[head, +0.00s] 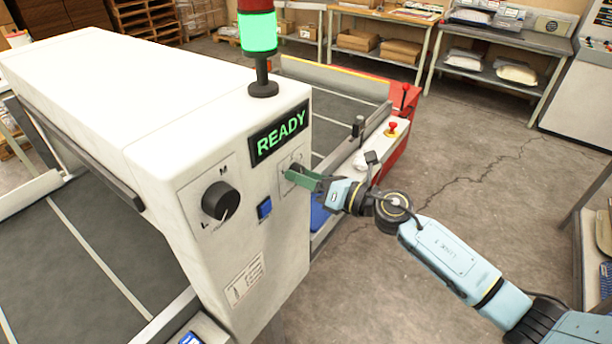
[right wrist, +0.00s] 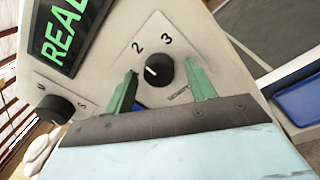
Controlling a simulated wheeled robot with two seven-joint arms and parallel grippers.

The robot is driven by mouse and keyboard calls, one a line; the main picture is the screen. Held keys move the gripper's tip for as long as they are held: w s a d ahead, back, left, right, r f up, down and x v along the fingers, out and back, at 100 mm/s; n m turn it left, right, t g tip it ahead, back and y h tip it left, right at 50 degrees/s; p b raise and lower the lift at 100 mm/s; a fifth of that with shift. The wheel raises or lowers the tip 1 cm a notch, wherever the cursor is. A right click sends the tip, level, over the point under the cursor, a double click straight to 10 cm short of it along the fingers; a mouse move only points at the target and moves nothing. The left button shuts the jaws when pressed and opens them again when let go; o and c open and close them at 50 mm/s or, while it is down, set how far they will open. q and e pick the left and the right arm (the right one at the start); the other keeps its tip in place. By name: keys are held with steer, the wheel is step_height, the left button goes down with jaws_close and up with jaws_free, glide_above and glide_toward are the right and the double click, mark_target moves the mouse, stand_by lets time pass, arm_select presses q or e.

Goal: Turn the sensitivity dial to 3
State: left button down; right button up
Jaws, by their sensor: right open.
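The sensitivity dial (right wrist: 160,69) is a small round black knob on a light plate, with 2 and 3 printed above it in the right wrist view. A short white mark shows on the knob's left part, away from the 3. My right gripper (head: 291,173) is at the plate on the machine's face. Its green fingers (right wrist: 161,72) are open, one on each side of the knob; I cannot tell whether they touch it. The gripper mostly hides the knob in the head view. My left gripper is in neither view.
A larger black knob (head: 220,201) marked L and M and a blue button (head: 264,208) are left of the gripper. A green READY display (head: 279,134) is above. A lit green lamp (head: 258,32) stands on top. A red button (head: 391,128) is on the conveyor side.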

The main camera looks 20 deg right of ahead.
steer(key=shift+c, duration=0.2)
steer(key=c, duration=0.9)
steer(key=shift+m, duration=0.3)
steer(key=m+p, duration=0.5)
steer(key=m, duration=0.6)
steer(key=shift+a+r+m+t, duration=0.1)
steer(key=shift+m+t, duration=0.2)
steer(key=shift+t, duration=0.1)
steer(key=o, duration=0.9)
steer(key=shift+s, duration=0.1)
